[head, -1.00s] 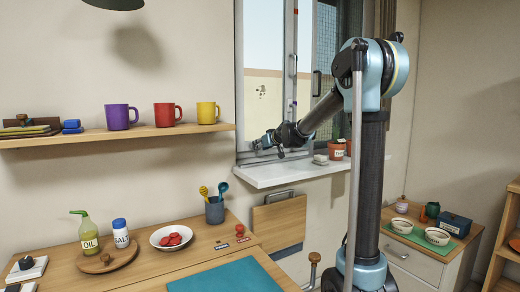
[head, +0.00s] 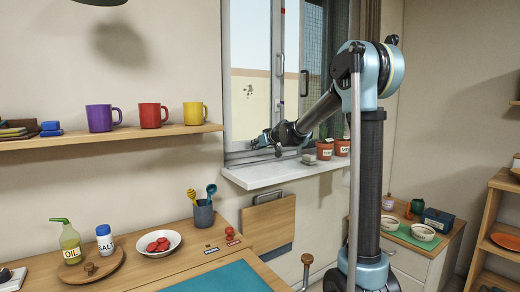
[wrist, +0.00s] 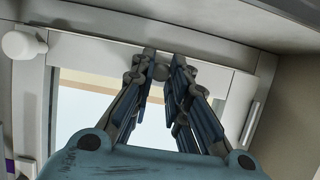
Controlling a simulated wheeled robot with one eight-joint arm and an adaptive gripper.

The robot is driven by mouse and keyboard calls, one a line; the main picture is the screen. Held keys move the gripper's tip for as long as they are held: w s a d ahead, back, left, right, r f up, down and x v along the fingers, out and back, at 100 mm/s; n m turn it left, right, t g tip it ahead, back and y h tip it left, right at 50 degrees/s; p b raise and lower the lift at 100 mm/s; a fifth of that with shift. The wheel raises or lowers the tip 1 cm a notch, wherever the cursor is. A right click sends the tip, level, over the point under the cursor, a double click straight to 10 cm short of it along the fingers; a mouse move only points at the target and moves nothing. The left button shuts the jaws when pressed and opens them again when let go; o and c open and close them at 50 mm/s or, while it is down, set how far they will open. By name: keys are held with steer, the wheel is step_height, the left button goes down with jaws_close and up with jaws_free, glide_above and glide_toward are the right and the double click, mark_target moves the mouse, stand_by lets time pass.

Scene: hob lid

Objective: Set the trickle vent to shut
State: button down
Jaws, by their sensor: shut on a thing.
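The trickle vent shows in the wrist view as a pale strip (wrist: 95,52) along the window frame, with a small grey knob (wrist: 160,72) on it. My gripper (wrist: 161,68) is shut on this knob, one finger on each side. In the head view my gripper (head: 262,140) is at the lower part of the left window pane, just above the sill. The knob is hidden by the gripper in the head view. I cannot read any open or shut mark on the vent.
The white sill (head: 265,176) carries plant pots (head: 325,150) and a small pale item (head: 309,159) right of my gripper. A shelf (head: 110,136) with mugs is on the left. A worktop with oil, salt and a bowl (head: 158,242) lies below.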

steer(key=shift+w+d, duration=0.2)
steer(key=c, duration=1.5)
jaws_free()
steer(key=shift+s+d, duration=0.1)
steer(key=v, duration=1.1)
steer(key=shift+s+d+r, duration=0.1)
steer(key=shift+s+d, duration=0.1)
steer(key=shift+d, duration=0.05)
